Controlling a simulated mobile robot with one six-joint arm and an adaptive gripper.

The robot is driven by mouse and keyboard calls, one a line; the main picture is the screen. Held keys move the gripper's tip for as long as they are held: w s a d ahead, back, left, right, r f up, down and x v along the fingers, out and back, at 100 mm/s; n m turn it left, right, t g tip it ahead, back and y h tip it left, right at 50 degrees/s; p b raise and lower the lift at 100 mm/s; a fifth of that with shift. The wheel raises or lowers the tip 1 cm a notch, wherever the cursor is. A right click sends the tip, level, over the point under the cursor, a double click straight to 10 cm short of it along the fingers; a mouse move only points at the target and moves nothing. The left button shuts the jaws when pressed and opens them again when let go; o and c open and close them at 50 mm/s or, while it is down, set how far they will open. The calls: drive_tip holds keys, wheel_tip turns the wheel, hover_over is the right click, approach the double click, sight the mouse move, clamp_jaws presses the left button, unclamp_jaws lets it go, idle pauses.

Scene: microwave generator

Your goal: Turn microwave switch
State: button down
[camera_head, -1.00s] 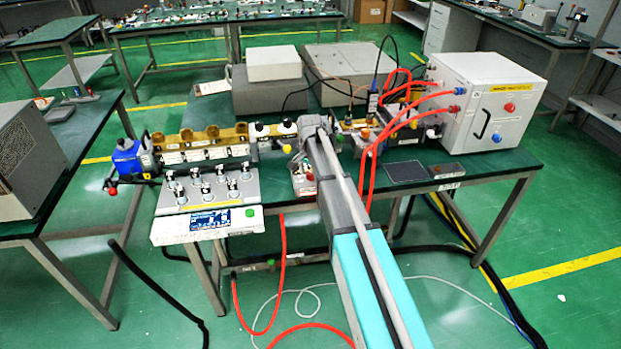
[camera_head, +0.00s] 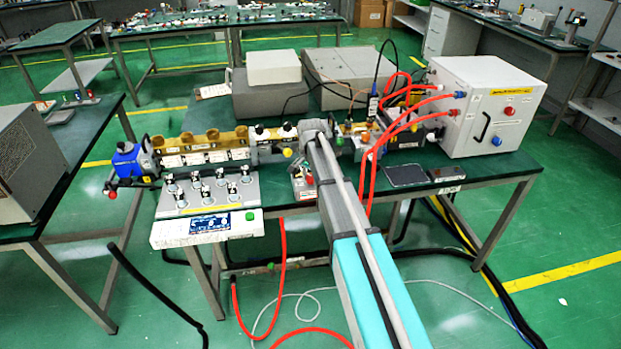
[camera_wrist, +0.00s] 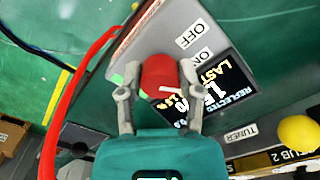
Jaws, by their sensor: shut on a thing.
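The microwave switch is a red round knob (camera_wrist: 158,74) with a white mark on a grey panel (camera_wrist: 160,28) in the wrist view. OFF and ON labels sit just right of it, beside a lit black display (camera_wrist: 215,88) reading REFLECTED and LAST. My gripper (camera_wrist: 158,88) has one finger on each side of the knob and is shut on it. The white mark points roughly toward the right finger.
A red hose (camera_wrist: 62,110) curves close on the left in the wrist view. A yellow knob (camera_wrist: 298,132) stands to the right near a TUNER label. The green bench (camera_head: 510,167) also holds a white cabinet (camera_head: 475,110) and a pump-like blue device (camera_head: 128,160).

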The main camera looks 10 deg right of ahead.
drive_tip(key=shift+n, duration=0.4)
drive_tip(key=n, duration=0.5)
drive_tip(key=shift+s+d, duration=0.1)
drive_tip(key=n, duration=0.6)
drive_tip(key=shift+d, duration=0.1)
idle(0.4)
drive_tip(key=shift+c, duration=1.3)
unclamp_jaws()
drive_tip(key=shift+m, duration=0.3)
